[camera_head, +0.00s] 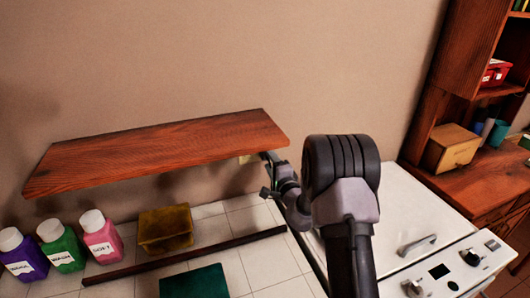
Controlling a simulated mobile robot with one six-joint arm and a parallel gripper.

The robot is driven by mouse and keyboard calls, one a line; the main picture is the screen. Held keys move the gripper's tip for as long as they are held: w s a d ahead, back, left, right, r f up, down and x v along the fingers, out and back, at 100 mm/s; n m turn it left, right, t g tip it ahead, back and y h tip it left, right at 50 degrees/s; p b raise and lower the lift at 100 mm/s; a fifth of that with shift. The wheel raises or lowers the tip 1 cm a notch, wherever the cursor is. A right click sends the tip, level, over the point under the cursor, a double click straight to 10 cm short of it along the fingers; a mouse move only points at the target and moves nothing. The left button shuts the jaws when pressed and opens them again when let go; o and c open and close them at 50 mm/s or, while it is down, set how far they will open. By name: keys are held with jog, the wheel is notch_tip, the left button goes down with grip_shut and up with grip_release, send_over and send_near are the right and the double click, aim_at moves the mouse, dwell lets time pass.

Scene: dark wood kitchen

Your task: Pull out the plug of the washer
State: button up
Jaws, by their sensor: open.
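The washer (405,210) is a white machine at the right, with a handle, knobs and a dark display on its front. A small pale yellowish patch (244,159) shows on the wall just under the shelf's right end; it may be the socket or plug, but it is too small to tell. My gripper (265,175) is left of the washer and close to this patch, with its fingers spread apart. Nothing is seen between them. My arm hides part of the washer's left side, and no cord can be made out.
A wooden shelf (160,152) juts from the wall just above and left of my gripper. Below it are purple (24,254), green (62,247) and pink (101,238) bottles, a yellow box (165,229) and a dark rail (185,256). A wooden cabinet (455,80) stands right.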

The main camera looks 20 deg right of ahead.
aim_at(267, 157)
jog(key=shift+w, duration=1.55)
jog(key=shift+f+b, duration=0.1)
jog(key=shift+b, duration=0.5)
grip_shut()
dwell(1.1)
jog(key=shift+s, duration=0.15)
jog(key=shift+s+b, duration=1.25)
jog(key=shift+s, duration=1.65)
